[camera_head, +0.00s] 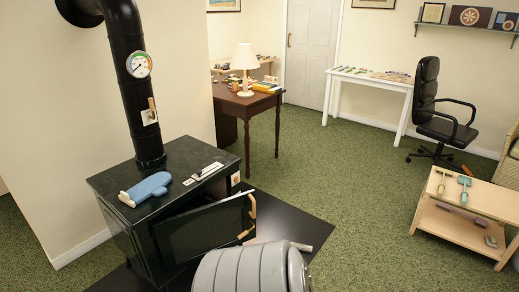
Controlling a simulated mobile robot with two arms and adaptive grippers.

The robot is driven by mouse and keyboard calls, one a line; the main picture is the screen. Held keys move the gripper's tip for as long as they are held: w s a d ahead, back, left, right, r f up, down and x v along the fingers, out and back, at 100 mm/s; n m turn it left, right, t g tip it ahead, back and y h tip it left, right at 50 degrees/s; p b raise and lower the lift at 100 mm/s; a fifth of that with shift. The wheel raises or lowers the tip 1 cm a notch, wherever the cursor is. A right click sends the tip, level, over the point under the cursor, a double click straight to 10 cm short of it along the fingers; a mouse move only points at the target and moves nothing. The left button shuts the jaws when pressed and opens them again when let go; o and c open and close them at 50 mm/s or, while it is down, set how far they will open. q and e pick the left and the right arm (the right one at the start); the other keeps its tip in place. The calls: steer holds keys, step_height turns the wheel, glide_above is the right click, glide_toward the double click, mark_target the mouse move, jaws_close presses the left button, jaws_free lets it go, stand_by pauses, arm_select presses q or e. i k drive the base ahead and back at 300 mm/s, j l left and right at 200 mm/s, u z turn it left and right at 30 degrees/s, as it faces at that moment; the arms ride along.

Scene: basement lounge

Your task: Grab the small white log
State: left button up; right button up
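I cannot make out a small white log in the head view. A black stove (125,245) stands at the left, and its front door (205,232) hangs open with pale handles. The inside of the stove is mostly hidden behind the door. A blue mitt (148,188) with a white cuff lies on the stove's top. A thin black and white item (207,171) lies near the top's right edge. Neither of my grippers is in view.
A black stovepipe (128,95) with a gauge (139,64) rises from the stove. A brown desk (247,104) with a lamp (245,66), a white table (371,78), a black chair (437,112) and a low wooden table (462,228) stand around. Green carpet between them is clear.

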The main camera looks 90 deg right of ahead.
mark_target(300, 247)
steer(key=z, duration=3.2)
steer(key=i+l+u, duration=0.15)
steer(key=i+l, duration=0.25)
steer(key=i, duration=0.1)
